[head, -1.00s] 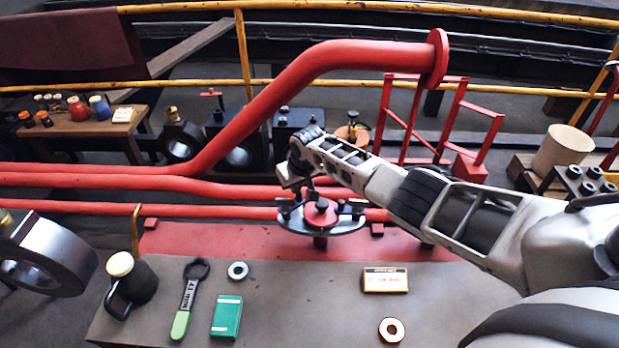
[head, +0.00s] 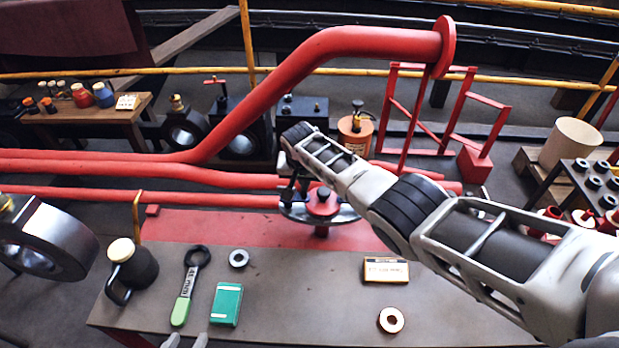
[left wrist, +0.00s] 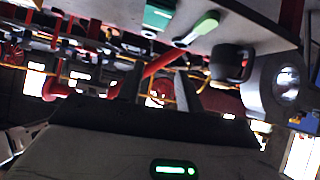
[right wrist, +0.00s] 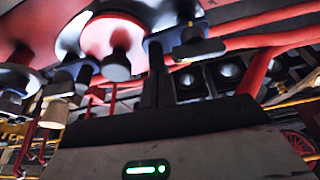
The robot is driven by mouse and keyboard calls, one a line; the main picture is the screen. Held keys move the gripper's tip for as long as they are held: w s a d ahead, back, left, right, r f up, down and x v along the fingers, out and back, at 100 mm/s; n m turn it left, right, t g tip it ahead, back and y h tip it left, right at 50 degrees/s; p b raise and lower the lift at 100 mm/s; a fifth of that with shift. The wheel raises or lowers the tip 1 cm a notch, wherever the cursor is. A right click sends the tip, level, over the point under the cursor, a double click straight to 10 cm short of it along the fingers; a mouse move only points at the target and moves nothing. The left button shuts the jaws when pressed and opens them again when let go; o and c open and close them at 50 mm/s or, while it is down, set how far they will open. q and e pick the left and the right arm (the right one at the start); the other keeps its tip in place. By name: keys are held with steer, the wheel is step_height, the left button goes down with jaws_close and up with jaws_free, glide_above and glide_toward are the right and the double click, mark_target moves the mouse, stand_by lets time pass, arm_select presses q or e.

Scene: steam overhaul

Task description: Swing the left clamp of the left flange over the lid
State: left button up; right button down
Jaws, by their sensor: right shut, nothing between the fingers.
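The left flange (head: 345,214) is a grey disc with a red lid (head: 322,204) and a dark knob on top. In the head view a dark clamp (head: 288,193) stands at its left rim, partly hidden by my right wrist. The right wrist view shows the red lid (right wrist: 112,38) and several dark clamps around the rim, one (right wrist: 190,46) just right of the fingertips. My right gripper (right wrist: 155,75) is shut and empty, close beside this clamp; contact cannot be told. My left gripper (head: 186,341) is open and empty at the bottom edge; its fingers show apart in its wrist view (left wrist: 156,88).
Red pipes (head: 200,171) run behind the flange.

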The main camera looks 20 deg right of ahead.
mark_target(304, 189)
steer(key=shift+s+f, duration=0.1)
steer(key=shift+s, duration=0.05)
stand_by(0.4)
